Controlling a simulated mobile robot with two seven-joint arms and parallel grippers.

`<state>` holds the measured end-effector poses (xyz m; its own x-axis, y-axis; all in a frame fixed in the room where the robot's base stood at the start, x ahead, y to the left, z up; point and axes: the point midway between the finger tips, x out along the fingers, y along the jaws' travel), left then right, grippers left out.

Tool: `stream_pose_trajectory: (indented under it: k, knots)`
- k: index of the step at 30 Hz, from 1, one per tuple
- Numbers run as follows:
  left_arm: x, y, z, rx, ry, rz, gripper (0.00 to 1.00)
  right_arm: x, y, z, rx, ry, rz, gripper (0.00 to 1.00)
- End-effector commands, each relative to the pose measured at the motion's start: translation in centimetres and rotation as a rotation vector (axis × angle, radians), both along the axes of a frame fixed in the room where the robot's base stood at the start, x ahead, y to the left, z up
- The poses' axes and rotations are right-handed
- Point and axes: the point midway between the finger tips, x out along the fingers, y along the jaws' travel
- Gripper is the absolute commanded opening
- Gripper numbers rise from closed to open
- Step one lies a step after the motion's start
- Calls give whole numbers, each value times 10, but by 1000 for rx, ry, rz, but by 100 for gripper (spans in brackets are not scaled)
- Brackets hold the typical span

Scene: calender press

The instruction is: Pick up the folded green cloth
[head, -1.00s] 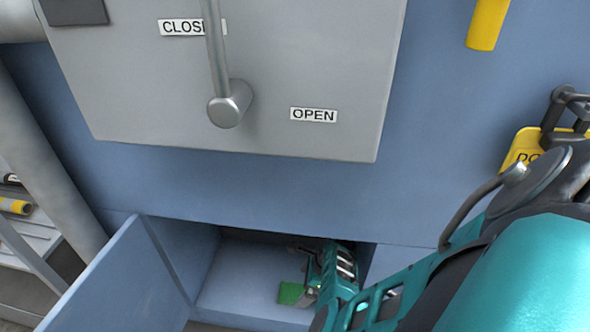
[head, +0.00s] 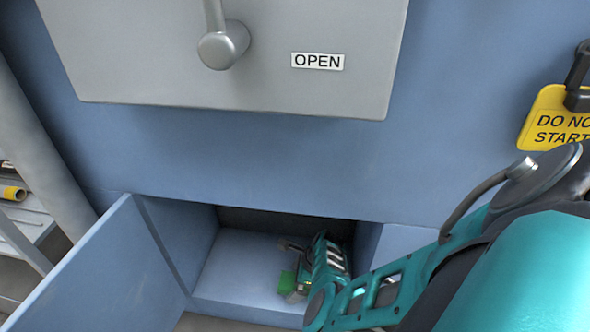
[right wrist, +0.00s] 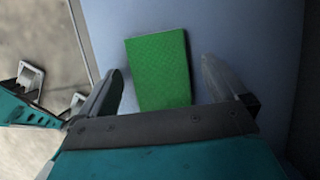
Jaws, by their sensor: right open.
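The folded green cloth (head: 287,282) lies on the floor of an open blue compartment, partly hidden behind my right gripper in the head view. In the right wrist view the cloth (right wrist: 160,70) is a flat green block lying between the two fingers. My right gripper (head: 293,270) reaches into the compartment. It is open, with one finger on either side of the cloth in the right wrist view (right wrist: 163,85). Visible gaps separate both fingers from the cloth in that view. My left gripper is in neither view.
The compartment floor (head: 235,270) is otherwise clear. Its door (head: 115,270) stands open at the left. Above are a grey panel with a lever (head: 223,45) and an OPEN label (head: 317,61). A yellow DO NOT START tag (head: 556,120) hangs at the right.

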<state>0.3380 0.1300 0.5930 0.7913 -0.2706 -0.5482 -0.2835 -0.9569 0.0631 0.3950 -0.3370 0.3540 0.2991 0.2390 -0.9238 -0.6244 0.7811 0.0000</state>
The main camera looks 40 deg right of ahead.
Motion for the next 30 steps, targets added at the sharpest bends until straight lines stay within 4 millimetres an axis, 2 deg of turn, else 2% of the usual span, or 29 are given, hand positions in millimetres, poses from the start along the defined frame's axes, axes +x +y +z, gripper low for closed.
stream_pose_trajectory:
  k: [5, 23, 30]
  knots:
    - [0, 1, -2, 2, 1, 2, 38, 0, 0, -2, 0, 0, 0, 97]
    - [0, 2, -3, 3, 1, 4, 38, 0, 0, -2, 0, 0, 0, 40]
    - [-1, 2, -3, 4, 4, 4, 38, 0, 0, -1, 0, 0, 0, 39]
